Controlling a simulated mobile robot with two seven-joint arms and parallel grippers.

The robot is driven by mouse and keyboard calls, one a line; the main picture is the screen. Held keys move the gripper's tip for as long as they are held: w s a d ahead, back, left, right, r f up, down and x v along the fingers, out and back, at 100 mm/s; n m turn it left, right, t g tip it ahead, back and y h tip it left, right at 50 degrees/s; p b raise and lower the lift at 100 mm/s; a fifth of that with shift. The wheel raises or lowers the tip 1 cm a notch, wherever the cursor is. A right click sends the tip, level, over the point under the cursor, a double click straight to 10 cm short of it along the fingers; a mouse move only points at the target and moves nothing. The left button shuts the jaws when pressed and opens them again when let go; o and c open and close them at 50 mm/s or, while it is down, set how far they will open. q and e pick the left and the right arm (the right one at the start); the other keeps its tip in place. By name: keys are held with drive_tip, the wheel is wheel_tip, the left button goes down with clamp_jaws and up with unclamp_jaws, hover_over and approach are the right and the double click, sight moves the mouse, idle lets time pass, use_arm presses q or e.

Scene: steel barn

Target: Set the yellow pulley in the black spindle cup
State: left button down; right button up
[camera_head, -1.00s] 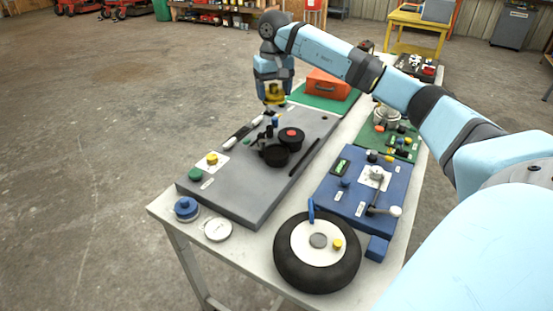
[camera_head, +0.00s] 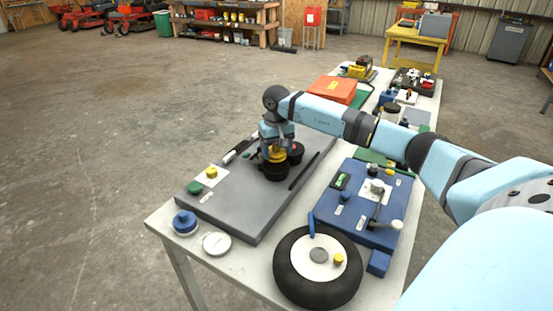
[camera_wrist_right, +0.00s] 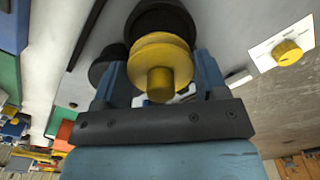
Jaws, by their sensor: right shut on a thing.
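My right gripper (camera_head: 276,150) is shut on the yellow pulley (camera_head: 276,157), directly at the black spindle cup (camera_head: 275,171) on the grey board (camera_head: 240,212). In the right wrist view, the two fingers (camera_wrist_right: 160,80) flank the flanged pulley (camera_wrist_right: 158,60), with its round hub toward the camera. The black cup (camera_wrist_right: 158,18) shows just beyond the pulley, and its mouth is partly covered by it. I cannot tell whether the pulley is inside the cup or just above it. My left gripper is not in view.
A second black round part (camera_head: 296,152) stands close beside the cup. A dark bar (camera_head: 304,172) lies to its right. A yellow knob (camera_head: 212,172) and green knob (camera_head: 195,187) are on the board's left. A blue panel (camera_head: 350,215) and black wheel (camera_head: 290,280) are nearer.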

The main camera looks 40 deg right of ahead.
sight(276, 151)
wheel_tip(276, 151, down, 4)
drive_tip(key=shift+r, duration=0.15)
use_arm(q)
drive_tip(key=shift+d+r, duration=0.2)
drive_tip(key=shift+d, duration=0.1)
use_arm(e)
drive_tip(key=o, duration=0.7)
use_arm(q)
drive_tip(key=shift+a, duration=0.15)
